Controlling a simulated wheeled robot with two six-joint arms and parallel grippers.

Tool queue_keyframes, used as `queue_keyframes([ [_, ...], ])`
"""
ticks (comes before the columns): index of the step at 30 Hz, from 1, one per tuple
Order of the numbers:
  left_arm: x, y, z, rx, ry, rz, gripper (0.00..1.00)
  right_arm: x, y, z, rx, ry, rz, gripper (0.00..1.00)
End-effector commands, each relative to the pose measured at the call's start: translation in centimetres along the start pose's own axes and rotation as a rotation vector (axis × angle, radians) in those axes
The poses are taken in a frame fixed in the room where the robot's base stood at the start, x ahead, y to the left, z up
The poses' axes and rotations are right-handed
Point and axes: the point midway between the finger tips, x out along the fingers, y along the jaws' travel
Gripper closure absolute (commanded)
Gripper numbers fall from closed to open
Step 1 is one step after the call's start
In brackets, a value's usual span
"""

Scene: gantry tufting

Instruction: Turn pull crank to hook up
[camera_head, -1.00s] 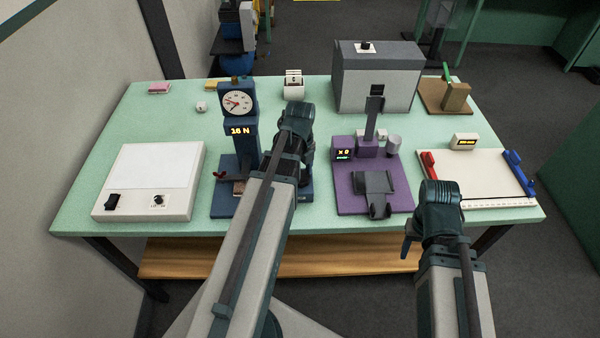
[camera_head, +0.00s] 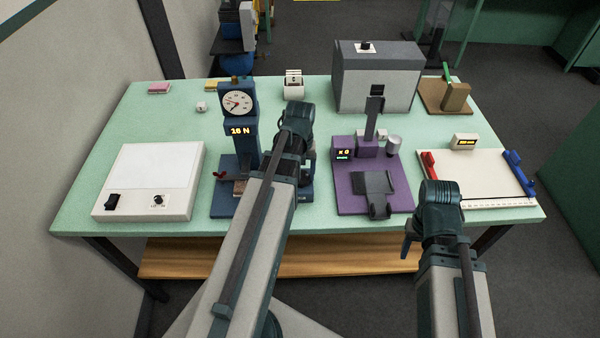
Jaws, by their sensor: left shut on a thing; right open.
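The blue pull tester (camera_head: 239,135) stands at the left middle of the table, with a round dial and a display reading 16 N. A small red part (camera_head: 219,175) shows low on its left side. My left arm reaches over the right side of the tester. My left gripper (camera_head: 293,184) is mostly hidden behind its own arm, low at the tester's right side. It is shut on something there. The pull crank is not clearly visible, so I cannot make out its angle. My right gripper (camera_head: 409,243) is open, at the table's front edge, apart from the tester.
A white light box (camera_head: 150,180) lies left of the tester. A purple device (camera_head: 352,190) reading x 0 stands to the right. A grey box (camera_head: 376,85) is behind it, and a white board (camera_head: 470,175) with red and blue clamps lies far right.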

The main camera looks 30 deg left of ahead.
Motion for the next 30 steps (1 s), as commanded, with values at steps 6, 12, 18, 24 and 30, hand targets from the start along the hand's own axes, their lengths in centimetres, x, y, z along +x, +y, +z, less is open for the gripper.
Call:
queue_keyframes([
  [6,0.02,-0.08,-0.07,0.042,0.001,0.001,0.82,0.02,0.0,0.0,0.0,0.0,0.0,0.5],
  [12,0.02,-0.1,-0.08,0.052,0.001,0.0,0.83,0.02,0.0,0.0,0.0,0.0,0.0,0.5],
  [18,0.02,-0.12,-0.09,0.051,0.001,0.0,0.83,0.02,0.0,0.0,0.0,0.0,0.0,0.5],
  [24,0.02,-0.1,-0.07,0.051,0.001,0.0,0.04,0.02,0.0,0.0,0.0,0.0,0.0,0.5],
  [30,0.01,-0.07,-0.05,0.05,0.0,0.001,0.0,0.01,0.0,0.0,0.0,0.0,0.0,0.5],
])
